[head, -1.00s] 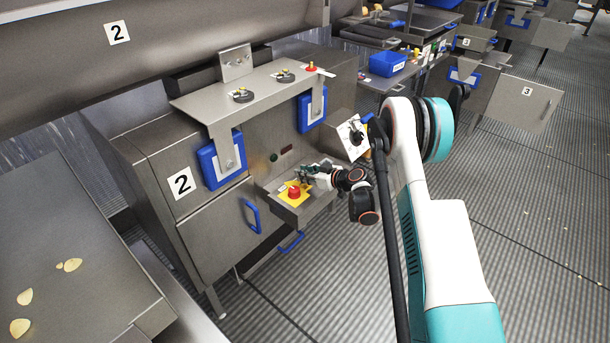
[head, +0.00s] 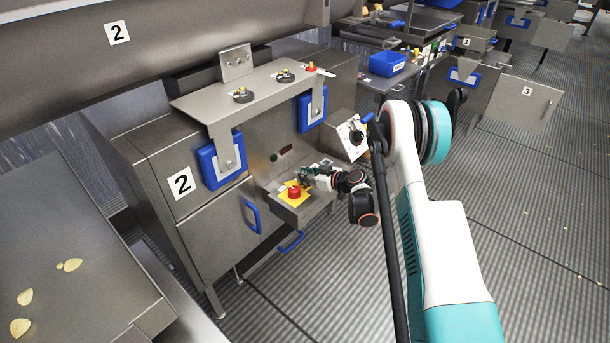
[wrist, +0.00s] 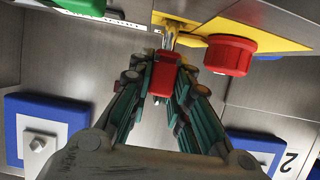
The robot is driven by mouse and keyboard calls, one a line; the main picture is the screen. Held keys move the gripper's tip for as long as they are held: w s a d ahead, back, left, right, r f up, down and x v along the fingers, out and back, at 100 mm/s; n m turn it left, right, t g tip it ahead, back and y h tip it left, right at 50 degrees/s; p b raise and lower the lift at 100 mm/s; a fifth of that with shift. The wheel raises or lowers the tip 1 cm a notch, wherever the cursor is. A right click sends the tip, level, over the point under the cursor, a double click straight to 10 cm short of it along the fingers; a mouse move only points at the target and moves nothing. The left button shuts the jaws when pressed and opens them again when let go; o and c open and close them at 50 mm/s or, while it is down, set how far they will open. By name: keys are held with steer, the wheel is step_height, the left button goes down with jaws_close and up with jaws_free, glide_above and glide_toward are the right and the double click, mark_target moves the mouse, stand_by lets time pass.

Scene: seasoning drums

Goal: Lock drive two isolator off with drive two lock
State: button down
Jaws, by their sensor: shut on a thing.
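My gripper (wrist: 163,85) is shut on a red padlock (wrist: 164,72), with its shackle pointing away from me. The shackle's tip is at or very close to a yellow plate (wrist: 281,38) bearing a red knob (wrist: 229,54); I cannot tell if it passes through anything. In the head view my gripper (head: 305,174) is beside the red knob (head: 293,191) on its yellow plate (head: 286,201), on the small box at the front of cabinet 2. The padlock cannot be made out there. I cannot tell whether this knob is the drive two isolator.
A black rotary switch on a white plate (head: 351,141) is close beside my arm. A steel shelf (head: 262,88) with black dials and a red item (head: 310,67) overhangs the box. Blue-framed panels (head: 208,166) and a blue handle (head: 251,215) are nearby. Floor to the right is open.

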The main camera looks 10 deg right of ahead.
steer(key=shift+f, duration=1)
steer(key=c, duration=1.4)
jaws_free()
steer(key=v, duration=1.2)
steer(key=shift+f, duration=0.1)
